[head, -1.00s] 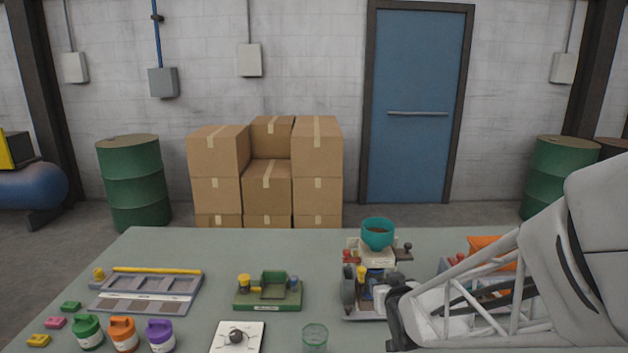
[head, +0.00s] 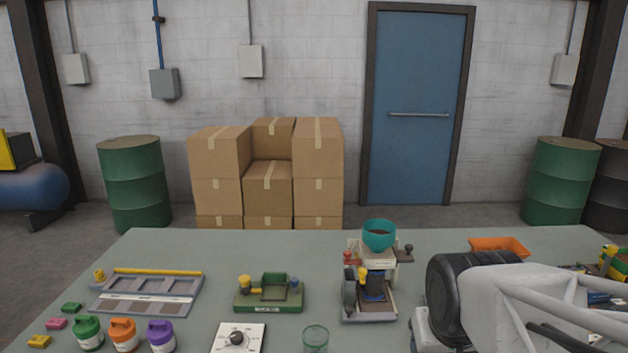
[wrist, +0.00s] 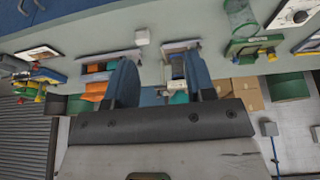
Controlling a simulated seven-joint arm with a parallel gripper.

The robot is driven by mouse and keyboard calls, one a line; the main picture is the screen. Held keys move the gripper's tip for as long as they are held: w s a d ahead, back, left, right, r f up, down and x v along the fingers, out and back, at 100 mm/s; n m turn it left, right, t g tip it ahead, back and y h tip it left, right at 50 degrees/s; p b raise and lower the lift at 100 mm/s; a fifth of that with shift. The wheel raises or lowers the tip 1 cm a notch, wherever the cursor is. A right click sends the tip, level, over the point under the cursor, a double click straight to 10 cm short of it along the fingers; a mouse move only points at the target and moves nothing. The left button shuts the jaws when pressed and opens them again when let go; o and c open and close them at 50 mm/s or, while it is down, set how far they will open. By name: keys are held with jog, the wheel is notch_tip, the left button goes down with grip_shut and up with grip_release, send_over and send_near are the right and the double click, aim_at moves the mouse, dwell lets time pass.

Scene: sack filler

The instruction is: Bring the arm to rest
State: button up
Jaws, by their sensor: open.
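My arm reaches in from the lower right of the head view, its dark wrist part (head: 462,290) above the right part of the table. The fingertips cannot be made out there. In the wrist view my gripper (wrist: 160,72) is open, its two blue-grey fingers apart with nothing held between them. The sack filler (head: 380,259), with a teal hopper holding brown stuff, stands to the left of my arm and apart from it in the picture. The wrist view is upside down and shows the filler beyond the right finger.
An orange tray (head: 498,245) lies behind my arm. A green fixture (head: 269,293), a white dial plate (head: 238,338), a clear cup (head: 315,338), a grey rack (head: 150,291) and several coloured jars (head: 122,334) stand leftward. The table's back middle (head: 220,248) is clear.

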jog(key=shift+g, duration=0.8)
jog(key=s, duration=0.2)
jog(key=s+r, duration=0.1)
jog(key=s, duration=0.2)
jog(key=shift+a, duration=0.15)
jog(key=shift+w, duration=0.15)
dwell(1.1)
